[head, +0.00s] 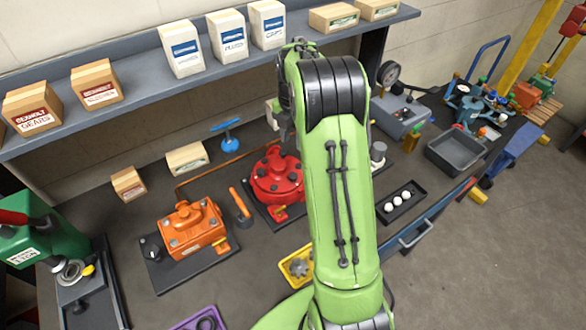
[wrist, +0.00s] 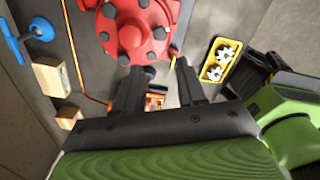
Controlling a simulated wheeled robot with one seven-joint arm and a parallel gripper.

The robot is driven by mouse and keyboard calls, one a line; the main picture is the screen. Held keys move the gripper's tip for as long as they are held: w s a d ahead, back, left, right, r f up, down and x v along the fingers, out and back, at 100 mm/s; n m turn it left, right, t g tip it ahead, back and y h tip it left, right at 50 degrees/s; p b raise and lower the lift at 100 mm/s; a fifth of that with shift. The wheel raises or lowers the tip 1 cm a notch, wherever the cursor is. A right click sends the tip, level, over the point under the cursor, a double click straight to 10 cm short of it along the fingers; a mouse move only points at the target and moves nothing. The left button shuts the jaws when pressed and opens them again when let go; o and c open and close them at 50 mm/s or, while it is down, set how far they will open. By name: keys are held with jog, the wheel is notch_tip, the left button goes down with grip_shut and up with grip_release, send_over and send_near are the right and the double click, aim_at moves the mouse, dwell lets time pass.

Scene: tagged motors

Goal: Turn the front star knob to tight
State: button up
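A red motor (head: 277,176) with dark round caps or knobs sits on a dark base plate mid-bench, partly behind my arm. It fills the top of the wrist view (wrist: 130,35). No cap can be surely told as the front star knob. An orange motor (head: 191,229) with grey bolts stands on its own plate to the left, with a small dark knob (head: 152,253) at the plate's left corner. My gripper (wrist: 158,85) is open and empty, its two dark fingers apart beside the red motor. In the head view it is mostly hidden by my arm.
A yellow tray (head: 286,267) with star-shaped metal parts lies at the front. A blue-handled valve (head: 229,143) and small boxes (head: 187,158) stand behind. A shelf (head: 140,84) with boxes overhangs the back. A black tray (head: 403,206) with white balls lies right.

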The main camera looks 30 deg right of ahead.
aim_at(293, 175)
notch_tip(293, 175, down, 14)
jog(key=shift+w+f+p, duration=0.1)
jog(key=shift+p, duration=0.45)
grip_shut()
